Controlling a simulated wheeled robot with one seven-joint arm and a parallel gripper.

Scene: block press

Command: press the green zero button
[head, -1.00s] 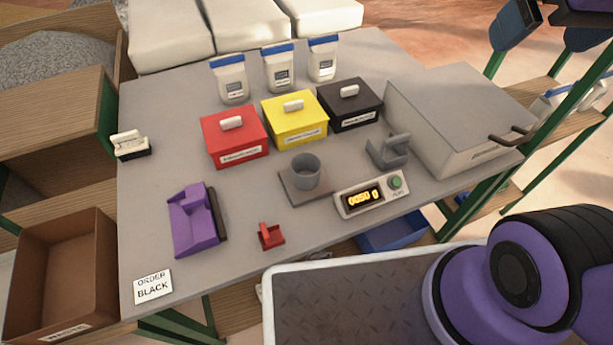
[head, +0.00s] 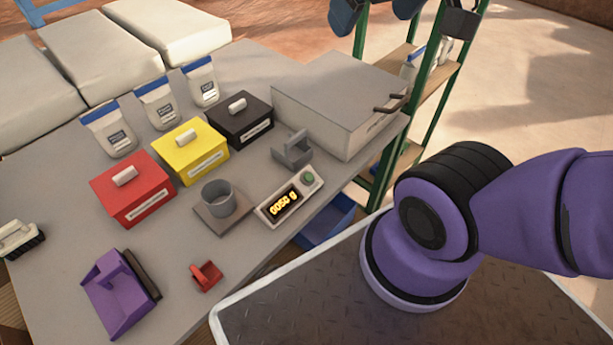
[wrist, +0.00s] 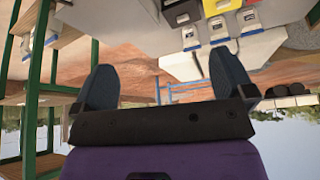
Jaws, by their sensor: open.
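The green zero button (head: 308,178) is on the right end of the scale's display unit (head: 289,198), which reads about 0050 g. The display unit lies near the front edge of the grey table. A grey cup (head: 219,197) stands on the scale's plate (head: 236,222) to its left. In the wrist view my gripper (wrist: 165,85) is open, its two dark fingers apart with nothing between them. Its fingers also show in part at the top of the head view (head: 375,12), high up and apart from the button.
A grey bracket (head: 293,150) stands just behind the display. Red (head: 135,195), yellow (head: 190,155) and black (head: 240,122) lidded boxes stand behind. A large grey box (head: 335,100) is at the right. A purple scoop (head: 118,295) and small red piece (head: 206,276) lie in front.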

